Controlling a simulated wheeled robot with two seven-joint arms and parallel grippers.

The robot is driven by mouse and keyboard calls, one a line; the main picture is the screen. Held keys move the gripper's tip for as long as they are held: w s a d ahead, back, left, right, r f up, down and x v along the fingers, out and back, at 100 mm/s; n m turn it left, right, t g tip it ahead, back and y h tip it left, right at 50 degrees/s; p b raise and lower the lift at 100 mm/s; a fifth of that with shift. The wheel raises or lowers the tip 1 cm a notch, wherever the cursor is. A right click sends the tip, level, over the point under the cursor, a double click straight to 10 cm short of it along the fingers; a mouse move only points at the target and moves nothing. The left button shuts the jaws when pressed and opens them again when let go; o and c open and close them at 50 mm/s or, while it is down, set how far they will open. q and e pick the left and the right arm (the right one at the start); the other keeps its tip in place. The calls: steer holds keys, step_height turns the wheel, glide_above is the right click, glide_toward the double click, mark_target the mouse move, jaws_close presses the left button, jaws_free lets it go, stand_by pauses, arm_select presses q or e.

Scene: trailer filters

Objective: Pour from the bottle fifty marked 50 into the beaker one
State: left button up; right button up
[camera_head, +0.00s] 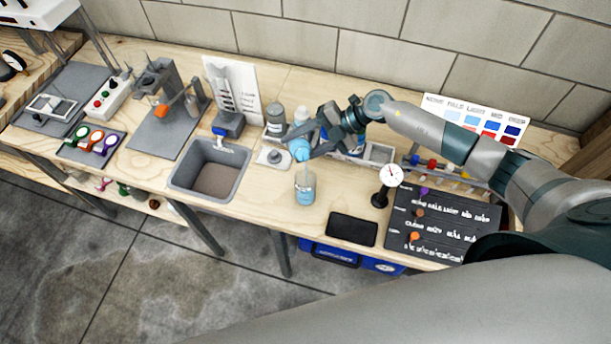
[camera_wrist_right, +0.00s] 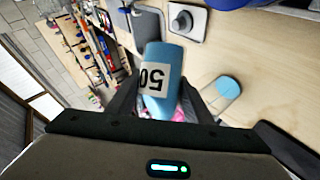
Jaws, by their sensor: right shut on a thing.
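My right gripper (camera_head: 308,146) is shut on the light blue bottle fifty (camera_head: 300,151), which is tilted above the bench. In the right wrist view the bottle (camera_wrist_right: 160,80) sits between the fingers, and its white label shows 50 upside down. The beaker one (camera_head: 304,188) stands upright on the bench just below the bottle, clear-walled with light blue liquid inside. In the right wrist view the beaker (camera_wrist_right: 228,88) is to the right of the bottle, apart from it. I cannot tell whether a stream runs between them. My left gripper is not in view.
A grey sink (camera_head: 208,170) is to the left of the beaker. A black pad (camera_head: 352,229) and a round dial gauge (camera_head: 391,175) are to the right. Grey bottles (camera_head: 275,115) stand behind. A dark lettered board (camera_head: 445,222) lies at right. Bare wood surrounds the beaker.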

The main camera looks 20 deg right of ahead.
steer(key=shift+w+f, duration=0.1)
steer(key=shift+w, duration=0.05)
steer(key=shift+b, duration=0.35)
steer(key=shift+f+n+t, duration=0.1)
steer(key=shift+n+t, duration=0.2)
steer(key=shift+b, duration=0.5)
steer(key=shift+w+t, duration=0.1)
steer(key=shift+t, duration=0.2)
steer(key=shift+r+n, duration=0.2)
steer(key=shift+n, duration=0.1)
steer(key=shift+b, duration=0.3)
steer(key=shift+r, duration=0.2)
steer(key=shift+t, duration=0.3)
